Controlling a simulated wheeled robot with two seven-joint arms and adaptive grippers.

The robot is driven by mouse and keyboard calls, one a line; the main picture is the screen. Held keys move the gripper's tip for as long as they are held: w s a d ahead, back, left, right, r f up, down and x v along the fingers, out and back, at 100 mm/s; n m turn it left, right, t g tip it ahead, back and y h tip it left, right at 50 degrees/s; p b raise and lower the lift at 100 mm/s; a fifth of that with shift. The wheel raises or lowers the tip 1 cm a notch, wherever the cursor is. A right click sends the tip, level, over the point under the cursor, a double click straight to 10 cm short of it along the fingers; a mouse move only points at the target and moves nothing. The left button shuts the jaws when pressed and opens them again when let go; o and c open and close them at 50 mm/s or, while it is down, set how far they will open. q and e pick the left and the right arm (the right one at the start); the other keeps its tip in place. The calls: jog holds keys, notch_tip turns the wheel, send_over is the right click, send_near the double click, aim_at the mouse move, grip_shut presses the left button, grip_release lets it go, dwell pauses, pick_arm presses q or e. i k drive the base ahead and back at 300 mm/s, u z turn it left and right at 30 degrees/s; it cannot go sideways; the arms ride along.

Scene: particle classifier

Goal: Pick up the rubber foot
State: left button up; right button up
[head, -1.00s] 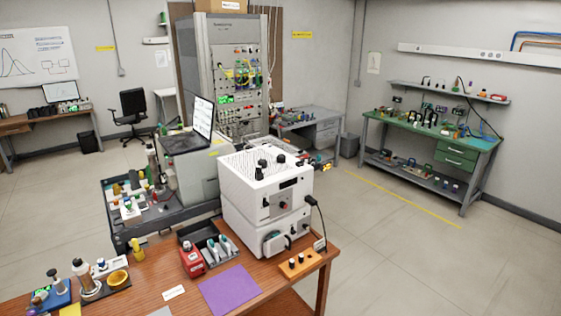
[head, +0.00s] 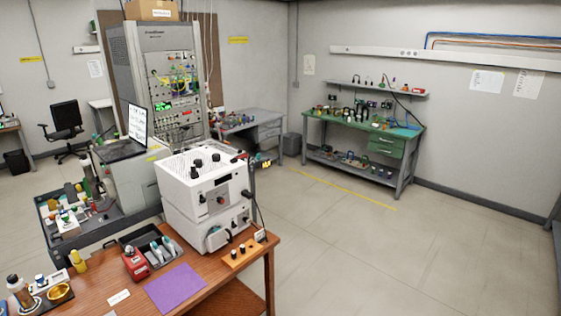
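I cannot pick out a rubber foot for certain at this size. Several small black round pieces (head: 206,161) sit on top of the white instrument (head: 203,192) on the wooden bench (head: 118,281). Whether one of them is the rubber foot, I cannot tell. Small dark items also stand on the green-topped bench (head: 399,131) at the back right, too small to name. Neither of my grippers shows in the head view.
A purple mat (head: 175,288) and a red device (head: 137,264) lie on the wooden bench. The floor (head: 400,255) to the right is clear.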

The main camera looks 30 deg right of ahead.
aim_at(216, 157)
jog(key=z, duration=1.25)
jog(key=i, duration=1.95)
jog(key=u, duration=1.35)
jog(key=i, duration=0.65)
jog(key=u, duration=0.75)
